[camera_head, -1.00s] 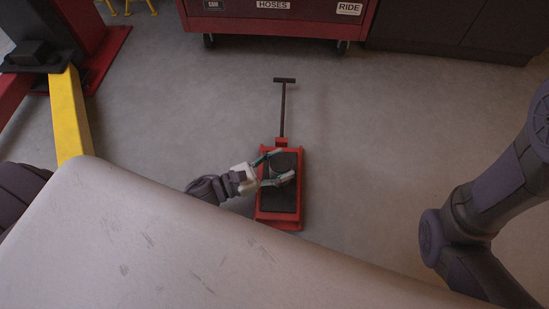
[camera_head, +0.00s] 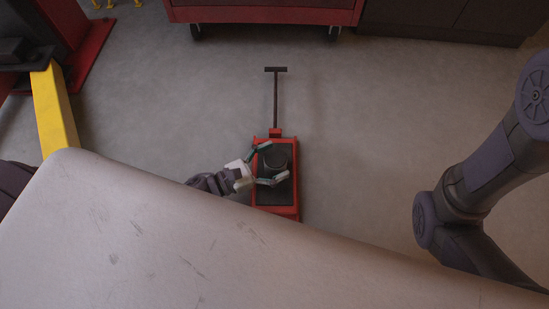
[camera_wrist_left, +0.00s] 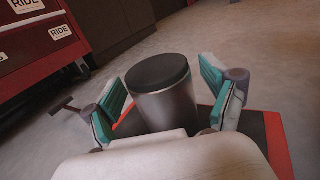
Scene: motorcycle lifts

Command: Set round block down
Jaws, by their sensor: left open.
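The round block (camera_head: 276,160) is a dark-topped, grey-sided cylinder. It stands upright on the black top of the red jack (camera_head: 297,188), which has a long T-shaped handle. In the left wrist view the block (camera_wrist_left: 166,92) is between the spread teal finger pads. My left gripper (camera_head: 272,164) is open around the block, with gaps visible beside both pads in the wrist view. The block's base is partly hidden by the gripper. My right gripper is not in view; only my right arm shows at the right.
A red tool cabinet (camera_head: 265,14) on casters stands at the back, with dark cabinets (camera_head: 450,18) to its right. A yellow lift arm (camera_head: 54,108) and a red post are at the left. Grey floor around the jack is clear.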

